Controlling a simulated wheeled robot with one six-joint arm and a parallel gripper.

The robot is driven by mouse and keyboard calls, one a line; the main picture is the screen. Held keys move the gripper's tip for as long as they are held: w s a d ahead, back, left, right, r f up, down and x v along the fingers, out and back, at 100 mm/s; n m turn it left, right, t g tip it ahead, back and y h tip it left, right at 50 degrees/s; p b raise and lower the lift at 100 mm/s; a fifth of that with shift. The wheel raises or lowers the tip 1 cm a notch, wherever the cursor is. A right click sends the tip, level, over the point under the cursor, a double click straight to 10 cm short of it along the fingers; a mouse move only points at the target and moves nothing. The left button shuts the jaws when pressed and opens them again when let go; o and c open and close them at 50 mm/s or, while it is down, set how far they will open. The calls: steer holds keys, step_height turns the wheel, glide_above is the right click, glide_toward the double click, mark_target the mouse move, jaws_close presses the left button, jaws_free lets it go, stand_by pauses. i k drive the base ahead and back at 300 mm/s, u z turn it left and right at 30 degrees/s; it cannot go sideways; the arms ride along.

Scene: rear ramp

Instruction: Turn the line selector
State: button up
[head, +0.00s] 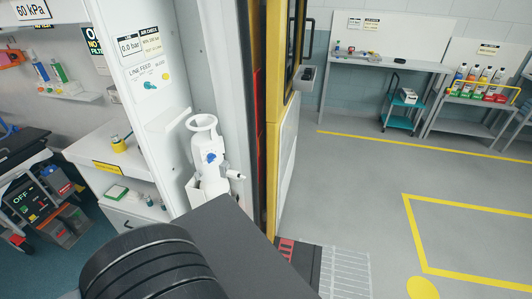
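A white panel labelled LINE FEED (146,72) is on the white wall at upper left. Below and to the right, a white fixture (206,155) with a ring-shaped top and a blue knob (211,157) stands by the wall. I cannot tell which part is the line selector. My gripper is not in view.
A small white ledge (167,119) juts out left of the fixture. A shelf with a yellow item (118,144) is at left. Open grey floor (370,190) with yellow lines lies to the right.

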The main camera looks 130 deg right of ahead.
mark_target(147, 85)
steer(key=z, duration=4.1)
